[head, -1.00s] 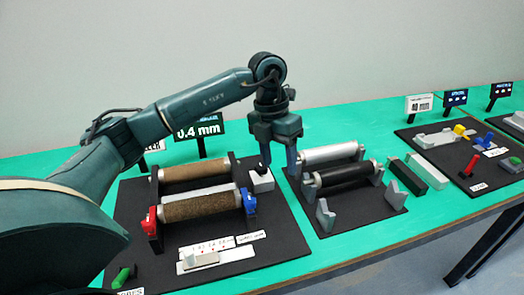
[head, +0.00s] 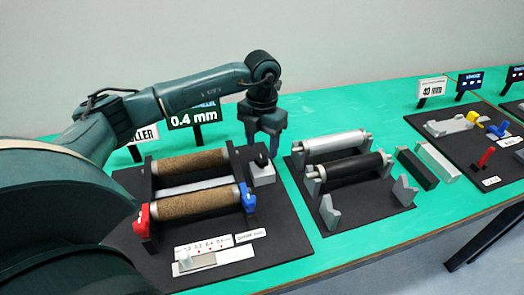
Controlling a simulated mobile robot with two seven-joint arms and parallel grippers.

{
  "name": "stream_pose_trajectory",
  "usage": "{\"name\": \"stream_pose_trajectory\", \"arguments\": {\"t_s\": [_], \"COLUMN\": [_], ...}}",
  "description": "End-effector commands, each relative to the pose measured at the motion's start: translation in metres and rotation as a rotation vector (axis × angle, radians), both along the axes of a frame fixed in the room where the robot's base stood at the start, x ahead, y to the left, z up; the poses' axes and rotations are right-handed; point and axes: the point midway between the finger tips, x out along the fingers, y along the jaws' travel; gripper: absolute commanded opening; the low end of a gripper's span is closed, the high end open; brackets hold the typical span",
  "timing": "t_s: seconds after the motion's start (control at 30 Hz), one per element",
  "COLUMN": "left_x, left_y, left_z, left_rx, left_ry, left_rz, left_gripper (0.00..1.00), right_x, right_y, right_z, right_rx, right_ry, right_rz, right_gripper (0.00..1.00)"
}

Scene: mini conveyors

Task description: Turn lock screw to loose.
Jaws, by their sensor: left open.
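A pale block with a black knob (head: 261,160) on top stands at the back right corner of the brown roller station. The knob could be the lock screw, but no label on it is readable. My left gripper (head: 263,140) is open, points down and is just above and behind the knob in the picture. I cannot tell whether it touches the knob. The station holds two brown rollers (head: 188,205), with a red end piece (head: 142,214) at left and a blue one (head: 248,199) at right. My right gripper is not in view.
To the right is a black board with a silver roller (head: 337,144) and a black roller (head: 350,170). Further boards stand at far right.

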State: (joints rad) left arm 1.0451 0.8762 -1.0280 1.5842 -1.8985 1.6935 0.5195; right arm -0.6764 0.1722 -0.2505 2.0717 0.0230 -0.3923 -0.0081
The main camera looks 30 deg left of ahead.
Motion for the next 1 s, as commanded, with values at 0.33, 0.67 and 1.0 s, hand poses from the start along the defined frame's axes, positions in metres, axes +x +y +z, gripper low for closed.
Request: {"name": "stream_pose_trajectory", "arguments": {"t_s": [0.33,0.67,1.0], "left_x": [0.000,0.000,0.000], "left_y": [0.000,0.000,0.000], "left_z": [-0.038,-0.040,-0.039], "left_rx": [0.000,0.000,-0.001], "left_ry": [-0.001,-0.001,-0.002], "left_rz": [-0.001,-0.001,-0.001], "left_gripper": [0.54,0.51,0.23], "right_x": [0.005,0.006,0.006], "right_y": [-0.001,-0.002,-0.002], "right_z": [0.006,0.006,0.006], "right_rx": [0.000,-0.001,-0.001], "right_ry": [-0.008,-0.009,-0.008], "right_rz": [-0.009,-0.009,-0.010], "right_gripper": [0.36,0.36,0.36]}}
